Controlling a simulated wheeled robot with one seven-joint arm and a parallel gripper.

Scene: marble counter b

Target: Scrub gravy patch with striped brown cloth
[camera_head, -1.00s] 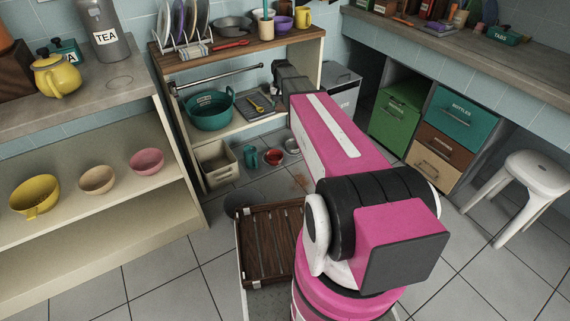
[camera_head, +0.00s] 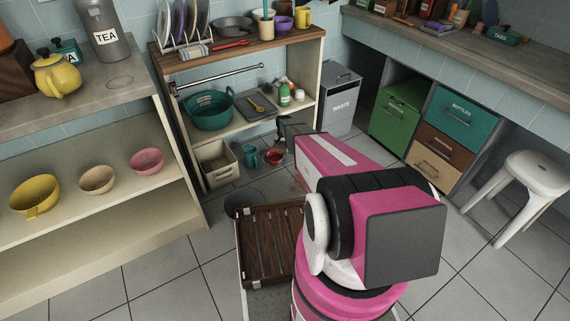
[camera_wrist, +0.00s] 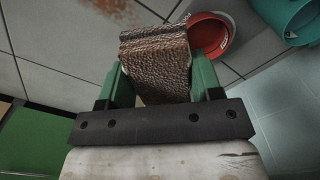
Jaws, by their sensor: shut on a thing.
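In the wrist view, my gripper (camera_wrist: 160,80) is shut on the striped brown cloth (camera_wrist: 160,60), a folded brown pad with a rough, streaked surface between the green fingers. The gravy patch (camera_wrist: 115,10) is a rusty brown smear on the grey floor tiles at the top of the wrist view, ahead of the cloth. The cloth looks apart from the patch; its height above the floor is hard to tell. In the head view, a sliver of the patch (camera_head: 298,182) shows beside my pink arm, which hides the cloth and fingers.
A grey waste bin (camera_head: 341,100) stands behind my arm. A brown slatted rack (camera_head: 268,245) is nearer me.

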